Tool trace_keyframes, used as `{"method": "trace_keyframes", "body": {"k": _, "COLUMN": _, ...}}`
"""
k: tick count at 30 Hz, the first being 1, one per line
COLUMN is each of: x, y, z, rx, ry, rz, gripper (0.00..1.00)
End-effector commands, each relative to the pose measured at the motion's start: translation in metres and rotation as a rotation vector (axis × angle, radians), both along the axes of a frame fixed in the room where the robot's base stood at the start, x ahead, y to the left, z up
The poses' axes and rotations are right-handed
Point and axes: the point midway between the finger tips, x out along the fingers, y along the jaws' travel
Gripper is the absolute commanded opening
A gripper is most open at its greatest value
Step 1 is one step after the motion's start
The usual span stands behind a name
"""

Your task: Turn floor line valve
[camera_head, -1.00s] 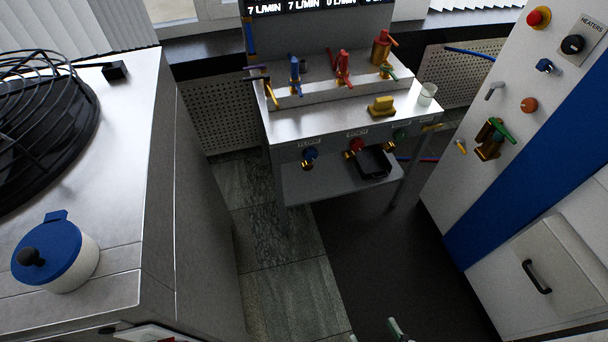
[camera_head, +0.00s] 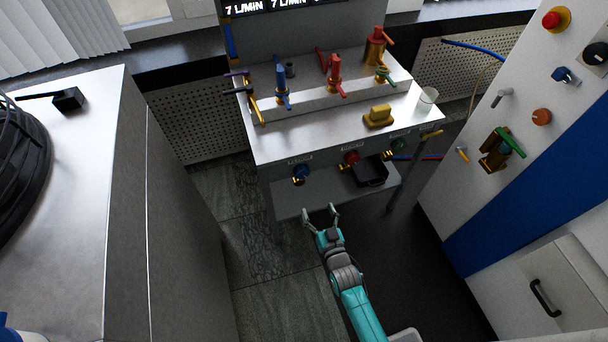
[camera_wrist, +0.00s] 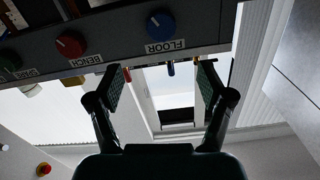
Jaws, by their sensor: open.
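The floor line valve is a blue round knob (camera_head: 301,173) on the front of the steel bench, at the left of a row of knobs. In the wrist view the blue knob (camera_wrist: 160,24) appears beside a label reading FLOOR, beyond the fingers. My gripper (camera_head: 320,211) is below and slightly right of the knob in the head view, apart from it. Its two fingers stand wide apart in the wrist view (camera_wrist: 158,80), with nothing between them.
A red knob (camera_head: 352,157) labelled BENCH and a green knob (camera_head: 398,144) sit to the right. A black tray (camera_head: 370,171) is on the lower shelf (camera_head: 290,205). A steel counter (camera_head: 75,200) stands left and a white-blue cabinet (camera_head: 540,170) right. Dark floor lies between.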

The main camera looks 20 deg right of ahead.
Motion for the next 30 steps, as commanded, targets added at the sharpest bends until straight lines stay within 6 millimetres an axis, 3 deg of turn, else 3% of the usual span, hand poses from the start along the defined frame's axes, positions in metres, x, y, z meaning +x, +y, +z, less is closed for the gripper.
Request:
{"method": "trace_keyframes", "body": {"k": 3, "x": 0.025, "y": 0.000, "z": 0.002, "rx": 0.006, "ry": -0.013, "rz": 0.000, "gripper": 0.80}}
{"method": "trace_keyframes", "body": {"k": 11, "x": 0.048, "y": 0.000, "z": 0.003, "rx": 0.011, "ry": -0.019, "rz": 0.000, "gripper": 0.80}}
{"method": "trace_keyframes", "body": {"k": 24, "x": 0.116, "y": 0.000, "z": 0.003, "rx": 0.010, "ry": -0.018, "rz": 0.000, "gripper": 0.80}}
{"method": "trace_keyframes", "body": {"k": 30, "x": 0.137, "y": 0.000, "z": 0.002, "rx": 0.010, "ry": -0.018, "rz": 0.000, "gripper": 0.80}}
